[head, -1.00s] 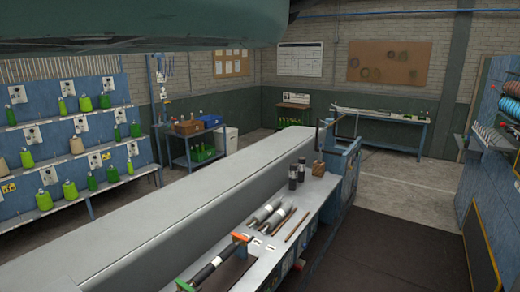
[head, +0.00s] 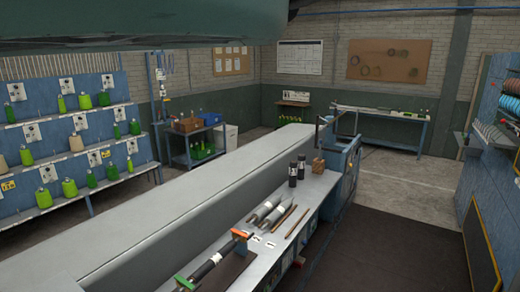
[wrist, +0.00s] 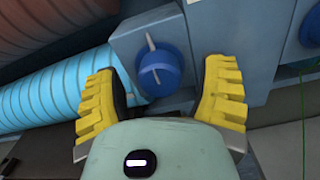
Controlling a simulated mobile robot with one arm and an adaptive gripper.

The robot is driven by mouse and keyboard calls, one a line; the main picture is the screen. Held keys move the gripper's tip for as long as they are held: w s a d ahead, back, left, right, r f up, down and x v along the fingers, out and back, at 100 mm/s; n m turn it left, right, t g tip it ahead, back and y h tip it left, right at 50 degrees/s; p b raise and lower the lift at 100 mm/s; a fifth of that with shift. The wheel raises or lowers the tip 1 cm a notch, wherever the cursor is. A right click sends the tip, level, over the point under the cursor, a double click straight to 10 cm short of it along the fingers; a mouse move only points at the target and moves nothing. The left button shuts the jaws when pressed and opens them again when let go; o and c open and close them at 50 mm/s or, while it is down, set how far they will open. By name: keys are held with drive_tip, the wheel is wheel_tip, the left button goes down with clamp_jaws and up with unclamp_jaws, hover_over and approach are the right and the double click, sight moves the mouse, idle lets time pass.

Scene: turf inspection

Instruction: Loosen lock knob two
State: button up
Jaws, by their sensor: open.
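In the wrist view a round blue knob (wrist: 160,74) with a pale raised bar sits on a blue-grey housing (wrist: 124,45). My gripper (wrist: 161,69) is open, with one yellow ridged finger on each side of this knob in the picture. I see a gap on both sides, and neither finger appears to touch it. A second blue knob (wrist: 311,29) is cut off at the right edge. I see no number on either knob, so I cannot tell which is knob two. The head view does not show my gripper or clear knobs.
A light blue ribbed roll or hose (wrist: 50,92) lies left of the housing in the wrist view. In the head view a long grey bench (head: 190,215) runs through the room, with dark cylinders (head: 297,172) on its lower shelf. Dark floor (head: 400,245) is clear at right.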

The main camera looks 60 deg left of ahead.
drive_tip(key=c, duration=1.3)
drive_tip(key=shift+o, duration=0.2)
